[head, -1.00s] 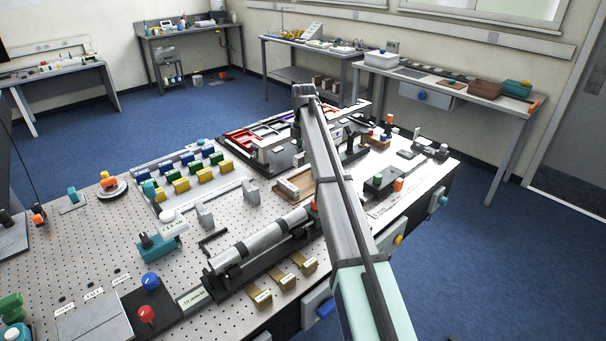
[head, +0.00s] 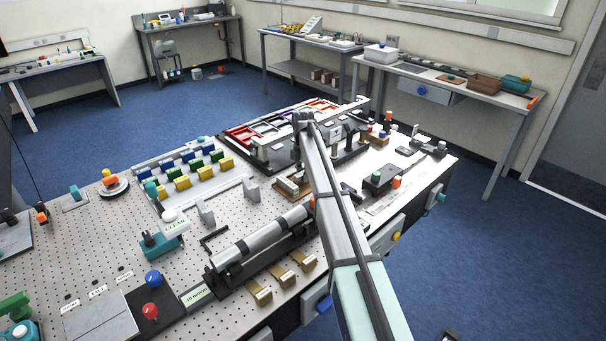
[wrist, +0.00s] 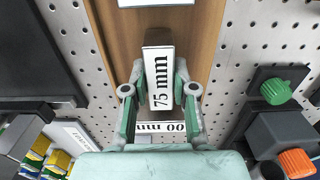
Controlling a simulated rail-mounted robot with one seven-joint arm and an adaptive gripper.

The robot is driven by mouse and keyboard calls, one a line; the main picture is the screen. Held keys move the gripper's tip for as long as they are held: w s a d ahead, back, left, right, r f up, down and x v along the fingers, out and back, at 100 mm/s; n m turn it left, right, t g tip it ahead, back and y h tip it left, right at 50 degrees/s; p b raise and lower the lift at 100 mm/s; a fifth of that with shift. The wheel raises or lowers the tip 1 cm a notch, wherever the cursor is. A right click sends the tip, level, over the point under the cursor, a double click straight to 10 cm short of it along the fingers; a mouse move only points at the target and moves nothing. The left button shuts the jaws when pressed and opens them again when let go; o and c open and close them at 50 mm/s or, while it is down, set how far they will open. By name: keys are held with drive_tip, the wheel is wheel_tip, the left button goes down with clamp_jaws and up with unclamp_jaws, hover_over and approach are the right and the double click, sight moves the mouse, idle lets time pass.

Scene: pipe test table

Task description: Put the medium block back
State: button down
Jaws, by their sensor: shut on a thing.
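A block marked 75 mm (wrist: 158,80), with a white label face and dark brown sides, is between the green pads of my gripper (wrist: 161,76) in the wrist view. My gripper is shut on it. The block is above a wooden tray (wrist: 203,40); I cannot tell whether it touches the tray. Another label, partly hidden and ending in "00 mm" (wrist: 160,128), shows upside down between the fingers and the palm. In the head view the wooden tray (head: 284,188) shows left of my arm, which hides my gripper.
A black fixture with green (wrist: 275,91) and orange (wrist: 297,162) knobs stands right of the tray. A dark panel (wrist: 35,50) and yellow and blue blocks (wrist: 48,160) are at left. Perforated board lies between. A silver cylinder (head: 262,238) lies in front of the tray.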

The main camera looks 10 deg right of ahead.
drive_tip(key=shift+f, duration=0.15)
drive_tip(key=c, duration=0.9)
unclamp_jaws()
wheel_tip(320, 180, up, 12)
drive_tip(key=b, duration=0.3)
drive_tip(key=shift+r, duration=0.2)
